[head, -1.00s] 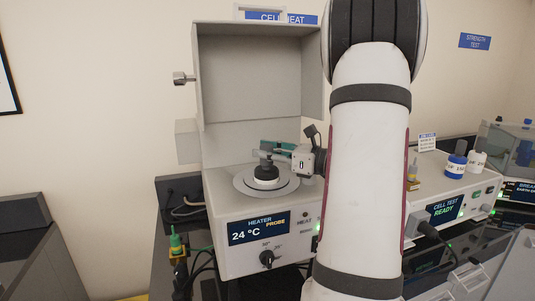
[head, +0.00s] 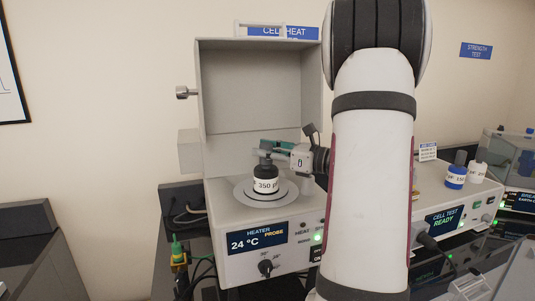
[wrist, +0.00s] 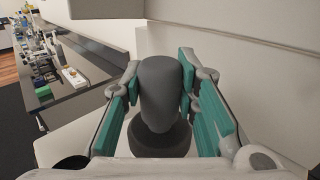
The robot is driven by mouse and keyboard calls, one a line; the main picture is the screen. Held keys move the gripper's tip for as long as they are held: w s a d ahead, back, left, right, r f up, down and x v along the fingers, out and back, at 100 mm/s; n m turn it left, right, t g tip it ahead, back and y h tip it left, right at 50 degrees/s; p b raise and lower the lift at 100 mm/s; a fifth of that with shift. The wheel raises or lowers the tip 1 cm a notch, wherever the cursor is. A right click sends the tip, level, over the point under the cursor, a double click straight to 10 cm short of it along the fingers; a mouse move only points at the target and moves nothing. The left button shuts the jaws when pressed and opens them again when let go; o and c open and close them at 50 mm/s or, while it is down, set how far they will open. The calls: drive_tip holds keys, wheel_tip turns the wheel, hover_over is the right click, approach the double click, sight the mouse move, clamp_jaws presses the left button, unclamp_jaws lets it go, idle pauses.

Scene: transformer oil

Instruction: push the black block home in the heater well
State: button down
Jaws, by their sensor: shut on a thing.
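The black block (head: 265,170), with a white label band reading 350, stands upright at the heater well (head: 243,193). Its body and label show above the pale ring; I cannot tell whether its lower end is still inside the well. My gripper (head: 268,149) comes from the right and is shut on the block's dark top knob. In the wrist view the grey knob (wrist: 160,95) sits between the teal finger pads, with the wider dark body below it. The heater (head: 225,225) shows 24 °C and PROBE on its display.
The heater's box-like lid (head: 255,90) stands open behind the block. My arm crosses the right of the head view. A cell test unit (head: 450,212) with blue and white bottles (head: 456,172) stands to the right. Cables hang left of the heater.

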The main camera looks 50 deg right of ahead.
sight(272, 167)
drive_tip(key=shift+r+p, duration=0.55)
drive_tip(key=shift+r, duration=0.75)
idle(1.4)
drive_tip(key=shift+f+b, duration=1.1)
drive_tip(key=shift+f, duration=2.3)
drive_tip(key=c, duration=1.2)
unclamp_jaws()
drive_tip(key=shift+f, duration=0.1)
drive_tip(key=v, duration=1.2)
